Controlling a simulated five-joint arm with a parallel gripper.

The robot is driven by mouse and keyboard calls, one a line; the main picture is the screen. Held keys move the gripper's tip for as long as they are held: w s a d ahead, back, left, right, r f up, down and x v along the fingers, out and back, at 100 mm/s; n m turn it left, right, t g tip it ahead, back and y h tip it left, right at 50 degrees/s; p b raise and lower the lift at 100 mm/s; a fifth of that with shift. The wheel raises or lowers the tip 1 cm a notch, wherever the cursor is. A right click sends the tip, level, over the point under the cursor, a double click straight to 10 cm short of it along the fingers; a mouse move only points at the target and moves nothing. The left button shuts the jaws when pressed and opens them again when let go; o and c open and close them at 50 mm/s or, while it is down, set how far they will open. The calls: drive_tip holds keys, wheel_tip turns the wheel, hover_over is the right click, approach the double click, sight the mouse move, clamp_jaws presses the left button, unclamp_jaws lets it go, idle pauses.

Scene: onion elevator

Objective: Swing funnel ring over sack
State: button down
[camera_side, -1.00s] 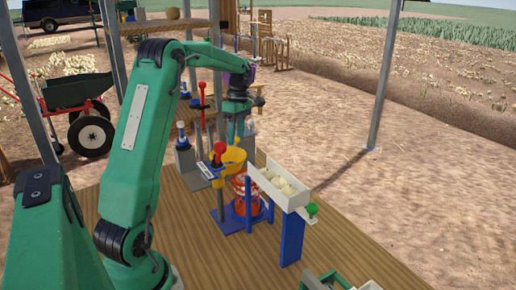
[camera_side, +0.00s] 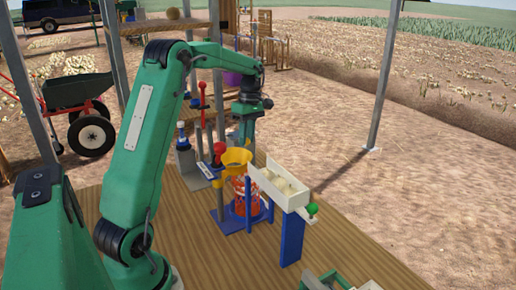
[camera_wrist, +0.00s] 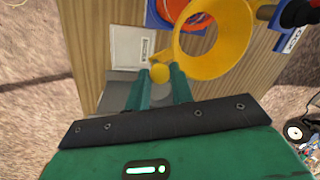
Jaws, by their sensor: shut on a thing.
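The yellow funnel ring (camera_side: 236,158) sits above the orange mesh sack (camera_side: 246,196), which hangs in a blue stand. In the wrist view the ring (camera_wrist: 247,38) lies to the right of the sack's opening (camera_wrist: 199,17), overlapping only part of it. My gripper (camera_side: 246,144) points down beside the ring. In the wrist view its two green fingers (camera_wrist: 160,76) are shut on the ring's yellow knob (camera_wrist: 160,73). The fingers hide part of the knob, and the ring covers part of the sack.
A white chute (camera_side: 280,188) holding pale onions stands on a blue post right of the sack. A red-knobbed lever (camera_side: 219,148) stands close left of the ring. A black handle (camera_wrist: 296,14) and a label are at the wrist view's upper right.

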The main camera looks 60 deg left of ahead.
drive_tip(key=w+d+m, duration=0.2)
drive_tip(key=d+m, duration=0.3)
drive_tip(key=d, duration=0.2)
drive_tip(key=shift+w+d, duration=0.15)
drive_tip(key=shift+w, duration=0.25)
drive_tip(key=c, duration=1.2)
unclamp_jaws()
drive_tip(key=shift+c, duration=0.2)
drive_tip(key=shift+r, duration=0.1)
wheel_tip(320, 180, up, 8)
drive_tip(key=w, duration=0.1)
drive_tip(key=shift+a+f, duration=0.2)
drive_tip(key=shift+a, duration=0.05)
drive_tip(key=shift+w, duration=0.1)
